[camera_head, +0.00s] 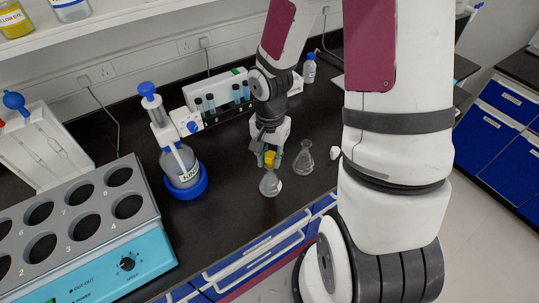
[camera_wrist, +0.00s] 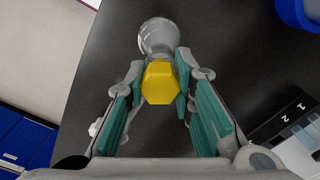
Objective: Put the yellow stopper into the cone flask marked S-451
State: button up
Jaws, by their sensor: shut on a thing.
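The yellow stopper (camera_head: 270,158) is between the fingers of my gripper (camera_head: 269,153), which is shut on it. In the wrist view the stopper (camera_wrist: 161,82) is a yellow hexagonal top between the green finger pads of the gripper (camera_wrist: 160,85). A clear cone flask (camera_head: 270,184) stands upright right below the stopper in the head view. In the wrist view its body (camera_wrist: 158,36) shows beyond the stopper, which hides its mouth. I cannot tell whether stopper and neck touch. A second cone flask (camera_head: 304,159) stands to the right. I cannot read S-451 on either flask.
A blue heating block (camera_head: 95,240) fills the front left. A small white object (camera_head: 335,153) lies right of the second flask. The bench edge is in front.

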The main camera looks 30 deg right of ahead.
jog(key=shift+f, duration=0.4)
jog(key=o, duration=0.8)
notch_tip(320, 180, up, 11)
jog(key=shift+r, duration=0.5)
